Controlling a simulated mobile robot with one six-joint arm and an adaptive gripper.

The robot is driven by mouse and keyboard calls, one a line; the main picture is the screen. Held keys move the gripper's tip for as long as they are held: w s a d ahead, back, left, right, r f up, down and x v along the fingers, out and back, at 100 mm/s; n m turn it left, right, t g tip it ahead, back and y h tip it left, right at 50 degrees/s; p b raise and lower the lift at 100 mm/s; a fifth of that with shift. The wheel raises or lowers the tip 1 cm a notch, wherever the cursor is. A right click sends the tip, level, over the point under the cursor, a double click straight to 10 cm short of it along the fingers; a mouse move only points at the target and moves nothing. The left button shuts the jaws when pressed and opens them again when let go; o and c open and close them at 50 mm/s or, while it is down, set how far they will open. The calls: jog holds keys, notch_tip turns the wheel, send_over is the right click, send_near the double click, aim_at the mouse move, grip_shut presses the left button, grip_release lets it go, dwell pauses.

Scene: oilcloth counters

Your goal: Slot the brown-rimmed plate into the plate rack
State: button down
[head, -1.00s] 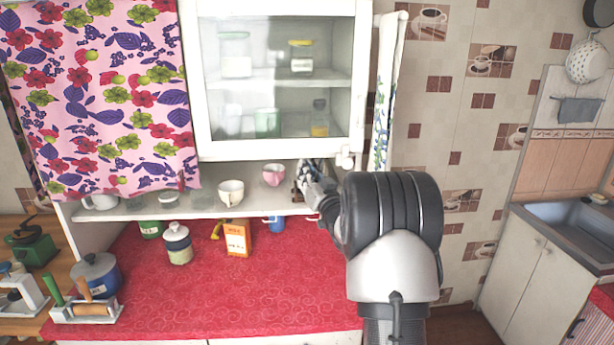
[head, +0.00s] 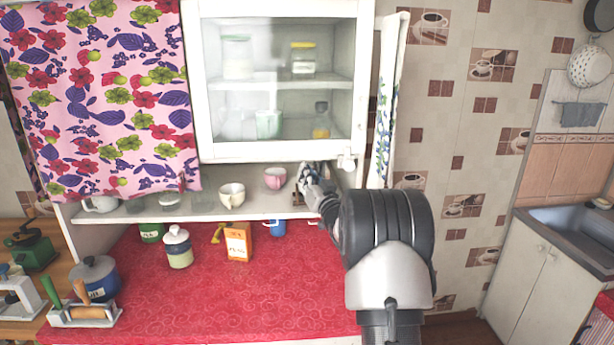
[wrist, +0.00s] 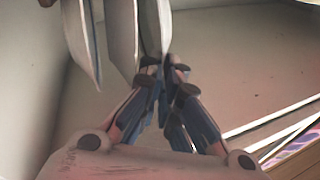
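My gripper (wrist: 165,68) is at the top of the wrist view, its fingers close together on the lower edge of a white plate (wrist: 154,25) that stands on edge. The colour of its rim is not clear here. Two more pale plates stand on edge just left of it, one close by (wrist: 122,40) and one farther left (wrist: 80,40). In the head view my gripper (head: 308,178) reaches onto the right end of the shelf under the cabinet. A small brown piece beside it, perhaps part of the plate rack (head: 298,198), is mostly hidden by my gripper.
The shelf (head: 150,212) also holds a pink cup (head: 275,178), a cream cup (head: 231,195) and a white mug (head: 100,204). The glass-doored cabinet (head: 275,158) hangs close above. An orange box (head: 238,242) and a lidded jar (head: 178,248) stand on the red counter below.

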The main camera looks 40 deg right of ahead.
jog(key=shift+r, duration=0.1)
jog(key=c, duration=1.8)
grip_release()
jog(key=shift+o, duration=0.4)
jog(key=shift+s, duration=0.1)
jog(key=v, duration=1.2)
jog(key=shift+a, duration=0.15)
